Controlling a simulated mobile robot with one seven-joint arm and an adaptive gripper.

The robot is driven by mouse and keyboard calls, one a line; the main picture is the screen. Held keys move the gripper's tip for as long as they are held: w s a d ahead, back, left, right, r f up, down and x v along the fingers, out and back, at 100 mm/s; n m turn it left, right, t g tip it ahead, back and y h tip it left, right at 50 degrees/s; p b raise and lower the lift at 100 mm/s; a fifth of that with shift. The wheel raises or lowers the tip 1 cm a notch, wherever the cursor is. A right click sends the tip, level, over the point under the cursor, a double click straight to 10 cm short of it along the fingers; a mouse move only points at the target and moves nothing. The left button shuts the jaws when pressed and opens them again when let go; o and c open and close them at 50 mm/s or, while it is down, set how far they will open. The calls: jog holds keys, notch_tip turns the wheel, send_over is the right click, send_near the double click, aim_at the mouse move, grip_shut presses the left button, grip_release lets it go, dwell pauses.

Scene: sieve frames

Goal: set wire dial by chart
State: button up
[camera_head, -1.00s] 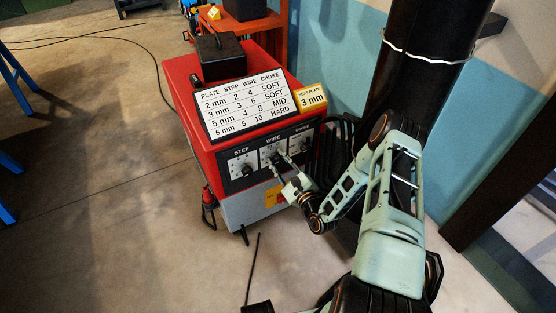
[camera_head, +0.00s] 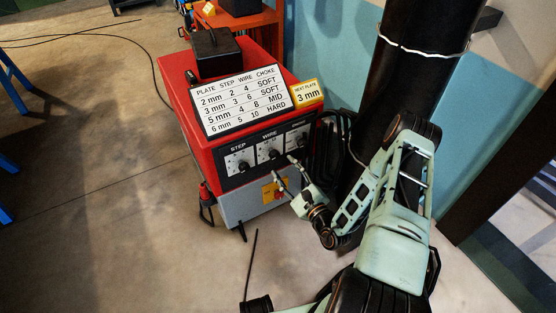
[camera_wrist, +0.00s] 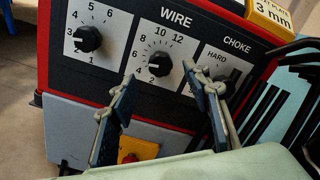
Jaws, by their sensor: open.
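The wire dial (camera_head: 273,153) is a black knob on a white plate, in the middle of the machine's front panel. In the wrist view the wire dial (camera_wrist: 159,64) sits beyond and between my fingertips; its exact pointer direction is hard to read. The chart (camera_head: 241,101) on the machine's top gives, for 3 mm, step 3, wire 6, choke SOFT. The yellow card (camera_head: 306,93) reads "next plate 3 mm". My gripper (camera_head: 284,167) is open and empty, apart from the panel. It also shows in the wrist view (camera_wrist: 158,73).
The step dial (camera_wrist: 88,39) is left of the wire dial, its mark pointing left near 3. The choke dial (camera_wrist: 231,81) is at right, partly hidden by my finger. A black box (camera_head: 216,52) stands on the machine. A black column (camera_head: 405,80) rises close on the right.

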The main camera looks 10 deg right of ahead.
jog(key=v, duration=0.5)
jog(key=shift+w, duration=0.1)
dwell(0.3)
